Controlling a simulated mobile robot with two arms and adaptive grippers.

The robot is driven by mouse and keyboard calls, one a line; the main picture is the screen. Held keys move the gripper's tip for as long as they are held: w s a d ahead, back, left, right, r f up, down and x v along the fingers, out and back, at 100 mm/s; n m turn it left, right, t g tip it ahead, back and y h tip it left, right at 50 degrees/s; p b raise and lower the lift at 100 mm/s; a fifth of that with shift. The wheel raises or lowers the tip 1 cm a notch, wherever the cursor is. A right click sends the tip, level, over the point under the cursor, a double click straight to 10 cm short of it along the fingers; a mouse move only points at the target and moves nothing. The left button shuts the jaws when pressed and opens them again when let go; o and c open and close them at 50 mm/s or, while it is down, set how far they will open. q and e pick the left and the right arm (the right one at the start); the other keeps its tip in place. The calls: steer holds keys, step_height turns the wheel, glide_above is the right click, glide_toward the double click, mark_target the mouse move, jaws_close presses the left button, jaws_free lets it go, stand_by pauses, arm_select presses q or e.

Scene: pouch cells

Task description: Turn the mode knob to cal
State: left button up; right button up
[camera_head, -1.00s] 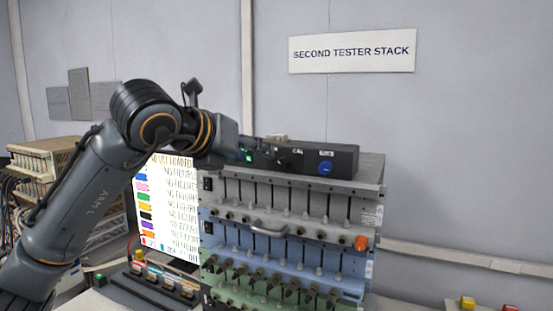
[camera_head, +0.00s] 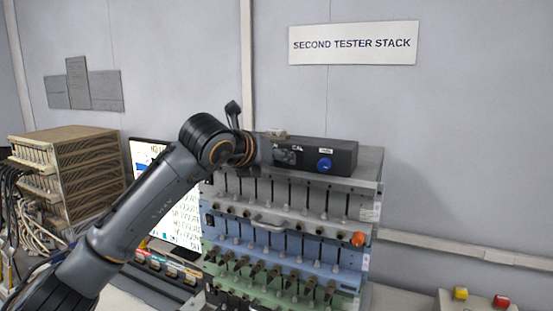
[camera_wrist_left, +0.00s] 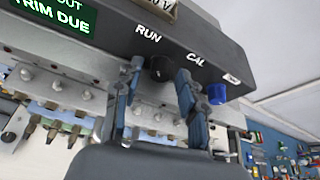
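The mode knob (camera_wrist_left: 160,68) is a small black knob on the front of a dark box (camera_head: 345,157), between the words RUN and CAL. Its pointer direction is too small to tell. In the left wrist view my left gripper (camera_wrist_left: 158,76) is open. Its two blue-grey fingers stand on either side of the knob with visible gaps, and I cannot tell how far short of the panel they are. In the head view my left gripper (camera_head: 286,156) is in front of the box's left part and hides the knob. My right gripper is not in view.
A blue button (camera_wrist_left: 217,93) sits right of CAL and also shows in the head view (camera_head: 325,165). A green-lit display (camera_wrist_left: 55,15) reads TRIM DUE. Below the box are tester racks (camera_head: 290,213) with several clips and an orange knob (camera_head: 359,239). A screen (camera_head: 150,152) stands left.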

arm_select(q)
jaws_close()
steer(key=shift+s+d+m+t+y+b, duration=0.1)
steer(key=shift+m+t+y+b, duration=0.15)
steer(key=shift+m+y+b, duration=0.7)
steer(key=shift+w+d+m+t+y+b, duration=0.15)
steer(key=shift+m+b, duration=0.45)
steer(key=shift+b, duration=0.85)
steer(key=shift+s+d+m+t+y+b, duration=0.15)
steer(key=shift+m+t+y+b, duration=0.2)
steer(key=shift+m+b, duration=0.65)
steer(key=shift+a, duration=0.1)
steer(key=shift+o, duration=1.8)
jaws_free()
